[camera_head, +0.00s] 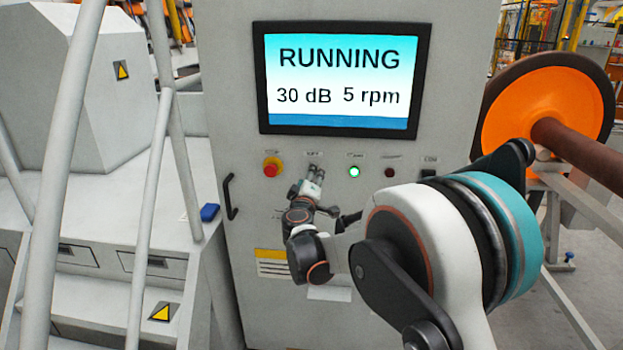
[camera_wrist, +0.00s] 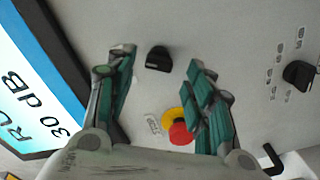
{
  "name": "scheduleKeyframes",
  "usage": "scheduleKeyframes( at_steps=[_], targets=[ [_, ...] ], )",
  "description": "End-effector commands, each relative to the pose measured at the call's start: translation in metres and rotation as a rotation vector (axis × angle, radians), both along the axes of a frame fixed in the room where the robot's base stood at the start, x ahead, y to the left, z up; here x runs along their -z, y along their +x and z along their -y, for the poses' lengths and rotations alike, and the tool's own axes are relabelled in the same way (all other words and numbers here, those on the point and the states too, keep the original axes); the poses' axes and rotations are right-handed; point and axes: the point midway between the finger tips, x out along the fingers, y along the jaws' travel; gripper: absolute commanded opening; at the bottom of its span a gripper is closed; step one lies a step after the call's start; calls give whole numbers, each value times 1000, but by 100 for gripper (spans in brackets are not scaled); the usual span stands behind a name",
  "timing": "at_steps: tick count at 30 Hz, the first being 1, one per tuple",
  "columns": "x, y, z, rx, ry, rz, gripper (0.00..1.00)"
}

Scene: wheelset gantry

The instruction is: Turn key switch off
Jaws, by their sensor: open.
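The black key switch (camera_wrist: 158,58) shows in the wrist view as a small knob on the grey cabinet face. It lies between my spread fingertips, with a gap on each side. My gripper (camera_wrist: 160,62) is open and empty, and its fingers point toward the panel. In the head view my gripper (camera_head: 314,177) is in front of the panel below the screen, between the red stop button and the green lamp, and it hides the switch there. The screen (camera_head: 341,78) reads RUNNING, 30 dB, 5 rpm.
A red emergency stop on a yellow base (camera_wrist: 181,128) sits close to my right finger in the wrist view. Another black knob (camera_wrist: 298,74) with labels around it is farther right. The green lamp (camera_head: 354,172) is lit. A black handle (camera_head: 230,197) is at the cabinet's left.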

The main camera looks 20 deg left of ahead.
Motion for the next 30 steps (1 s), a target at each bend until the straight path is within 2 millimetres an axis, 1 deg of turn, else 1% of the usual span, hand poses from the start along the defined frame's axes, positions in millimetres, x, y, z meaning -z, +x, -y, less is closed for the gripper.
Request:
scheduleKeyframes(
  at_steps=[1,3,7,12,18,19,20,21,23,24,30],
  targets=[
    [1,9,-1,2,0,0,48],
    [1,18,-3,2,0,0,48],
    [0,28,-6,1,0,0,48],
    [0,33,-8,0,0,0,48],
    [0,33,-7,0,0,0,48],
    [0,33,-7,0,0,0,44],
    [0,33,-7,0,0,0,37],
    [0,33,-7,0,0,0,28],
    [0,33,-7,1,0,0,14],
    [0,33,-7,0,0,0,5],
    [0,32,-7,1,-1,0,4]
  ],
)
